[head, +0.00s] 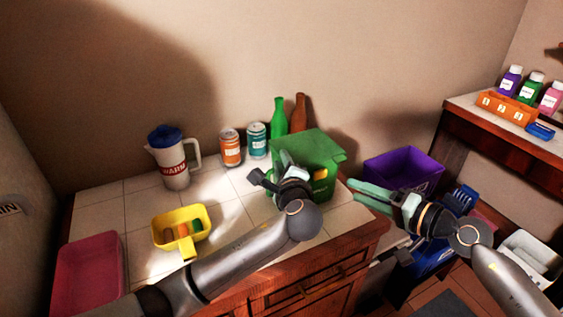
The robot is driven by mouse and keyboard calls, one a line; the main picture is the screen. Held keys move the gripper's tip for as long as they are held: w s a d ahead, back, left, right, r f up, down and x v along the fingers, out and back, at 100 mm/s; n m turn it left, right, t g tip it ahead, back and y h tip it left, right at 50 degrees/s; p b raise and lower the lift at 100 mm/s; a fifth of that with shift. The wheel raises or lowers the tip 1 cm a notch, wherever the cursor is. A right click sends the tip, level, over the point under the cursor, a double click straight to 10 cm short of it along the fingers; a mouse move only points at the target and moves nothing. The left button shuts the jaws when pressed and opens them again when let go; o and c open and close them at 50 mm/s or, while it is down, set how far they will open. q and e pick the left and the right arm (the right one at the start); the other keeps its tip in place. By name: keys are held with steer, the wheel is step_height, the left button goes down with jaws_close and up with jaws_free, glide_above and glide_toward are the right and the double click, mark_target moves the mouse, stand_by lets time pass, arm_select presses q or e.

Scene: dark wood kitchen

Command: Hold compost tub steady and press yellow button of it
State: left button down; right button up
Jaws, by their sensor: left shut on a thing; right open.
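The green compost tub (318,148) stands on the tiled counter with its lid on top. A small patch of its yellow button (320,174) shows on its front, beside my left gripper. My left gripper (275,167) is shut on the compost tub at its front left; the wrist hides much of the tub's front and the exact contact. My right gripper (370,196) is open and empty, to the right of the tub and apart from it, with its fingers pointing left toward it.
A white jug (174,164), a yellow scoop-like tray (160,236) and a pink bin (88,275) are left. A purple bin (405,170) is right, beyond the counter edge.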

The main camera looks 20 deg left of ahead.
jaws_close()
stand_by(0.4)
stand_by(1.4)
